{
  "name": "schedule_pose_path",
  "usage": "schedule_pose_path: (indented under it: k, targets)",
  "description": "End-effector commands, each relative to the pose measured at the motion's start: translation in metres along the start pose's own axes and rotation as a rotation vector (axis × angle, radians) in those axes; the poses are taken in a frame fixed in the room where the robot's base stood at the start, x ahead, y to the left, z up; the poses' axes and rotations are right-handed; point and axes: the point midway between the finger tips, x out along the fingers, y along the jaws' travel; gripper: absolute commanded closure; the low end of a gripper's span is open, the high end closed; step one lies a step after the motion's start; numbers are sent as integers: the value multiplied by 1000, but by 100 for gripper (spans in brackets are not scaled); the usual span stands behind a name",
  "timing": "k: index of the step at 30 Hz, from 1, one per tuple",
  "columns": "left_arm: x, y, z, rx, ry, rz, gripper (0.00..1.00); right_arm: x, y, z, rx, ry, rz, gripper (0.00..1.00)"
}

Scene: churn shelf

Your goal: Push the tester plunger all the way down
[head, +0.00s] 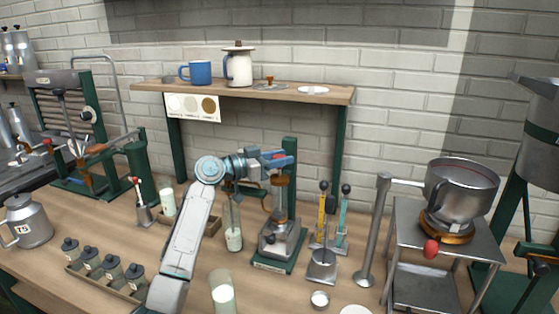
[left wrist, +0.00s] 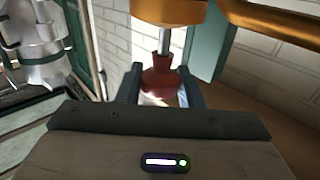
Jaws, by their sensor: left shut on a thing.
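The tester (head: 285,255) is a green-based stand with a steel cup body, an amber-brown cylinder (head: 279,190) and a green post behind. My left gripper (head: 279,160) is at the top of the tester, above the cylinder. In the left wrist view its two dark fingers (left wrist: 160,85) are on both sides of a dark red plunger knob (left wrist: 161,78), shut on it. A steel rod (left wrist: 164,40) joins the knob to a brass-coloured collar (left wrist: 170,12), with rod showing between them. My right gripper is out of view.
A glass tube (head: 233,225) stands left of the tester. A steel pot (head: 461,185) stands farther right.

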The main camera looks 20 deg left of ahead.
Motion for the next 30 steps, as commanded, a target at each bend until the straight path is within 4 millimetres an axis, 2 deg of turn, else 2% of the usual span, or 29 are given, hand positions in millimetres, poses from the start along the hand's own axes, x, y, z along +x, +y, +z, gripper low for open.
schedule_pose_path:
  k: [1,3,4,6,7,17,23,28,30]
  targets:
    - [0,1,7,-8,-11,4,100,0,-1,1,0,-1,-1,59]
    - [0,1,8,-9,-12,4,100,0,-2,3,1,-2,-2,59]
    - [0,1,8,-9,-13,4,63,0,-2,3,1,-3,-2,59]
    - [0,1,7,-8,-12,4,49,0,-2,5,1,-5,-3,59]
    - [0,1,7,-8,-11,4,47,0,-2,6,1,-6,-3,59]
    - [0,0,2,-4,-7,3,47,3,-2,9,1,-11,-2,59]
    - [0,0,-25,0,-5,3,47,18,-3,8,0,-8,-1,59]
    - [-14,28,-29,-3,-9,4,47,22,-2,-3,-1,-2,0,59]
    - [-21,41,-31,-2,-8,3,47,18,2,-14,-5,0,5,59]
